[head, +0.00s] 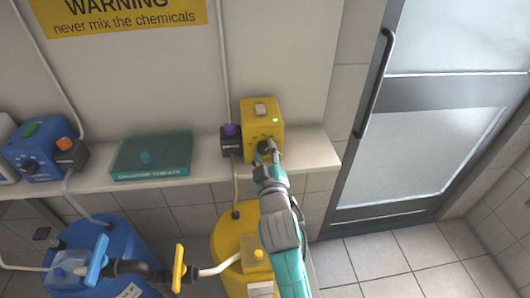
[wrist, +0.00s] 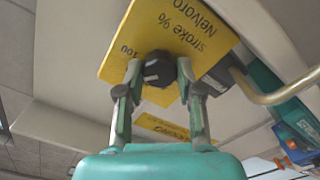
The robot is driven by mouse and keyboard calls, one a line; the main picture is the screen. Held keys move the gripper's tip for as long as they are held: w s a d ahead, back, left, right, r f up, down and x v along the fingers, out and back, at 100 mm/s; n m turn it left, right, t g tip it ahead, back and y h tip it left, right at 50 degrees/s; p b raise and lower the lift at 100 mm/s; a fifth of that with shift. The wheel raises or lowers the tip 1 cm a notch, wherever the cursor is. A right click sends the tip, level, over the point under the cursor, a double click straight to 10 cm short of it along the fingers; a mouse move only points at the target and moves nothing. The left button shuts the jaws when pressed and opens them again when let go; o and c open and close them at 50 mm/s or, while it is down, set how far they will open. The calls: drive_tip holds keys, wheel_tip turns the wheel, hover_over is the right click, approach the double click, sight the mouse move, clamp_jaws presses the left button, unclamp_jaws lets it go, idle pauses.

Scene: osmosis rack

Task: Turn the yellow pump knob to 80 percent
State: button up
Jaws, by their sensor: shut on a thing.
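The yellow pump (head: 262,122) stands on the shelf in the head view, with a grey button and a small green light on top. Its front face (wrist: 185,35) fills the upper part of the wrist view, printed "stroke %", "Nelvoro" and "100". The dark knob (wrist: 159,70) sits on that face with a pale pointer line. My gripper (wrist: 160,78) has its two fingers shut on the knob, one on each side. In the head view my gripper (head: 265,150) reaches the pump's front from below and hides most of the knob. The knob's exact setting cannot be read.
A small dark box with a purple cap (head: 231,138) stands left of the pump. A teal case (head: 150,157) and a blue pump (head: 45,150) are farther left on the shelf (head: 318,155). A yellow drum (head: 228,235) and blue drum (head: 125,245) stand below. A glass door (head: 420,150) is at right.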

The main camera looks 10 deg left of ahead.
drive_tip(key=shift+n, duration=0.3)
drive_tip(key=o, duration=1.2)
drive_tip(key=shift+c, duration=0.2)
drive_tip(key=v, duration=1.2)
